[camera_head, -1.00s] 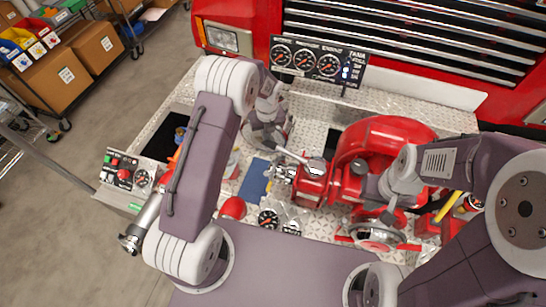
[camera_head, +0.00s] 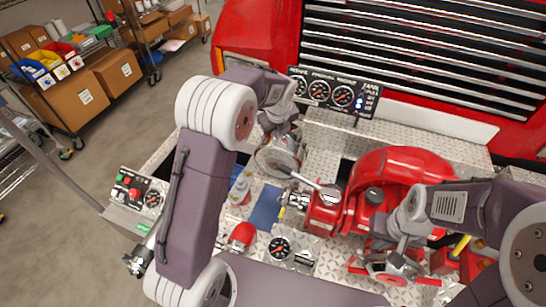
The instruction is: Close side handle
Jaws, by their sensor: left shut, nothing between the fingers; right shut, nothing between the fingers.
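A silver lever handle (camera_head: 310,182) sits at the left side of the red pump (camera_head: 400,170), angled from upper left down to a round silver joint. I cannot tell for certain whether it is the side handle. A silver fitting (camera_head: 140,261) also sticks out at the lower left, partly behind my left arm. My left gripper (camera_head: 281,150) is shut and empty, pointing down just above and left of the lever; its tips are hard to make out against silver parts. My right gripper (camera_head: 397,262) is shut and empty, over the red handwheel (camera_head: 362,270) at the pump's front.
A control box (camera_head: 134,195) with buttons and a gauge stands at the bumper's left end. A gauge panel (camera_head: 333,92) stands behind the pump before the red truck's grille (camera_head: 420,55). A red dome (camera_head: 242,236) and gauge (camera_head: 280,248) sit in front. Shelves with boxes (camera_head: 105,75) stand far left.

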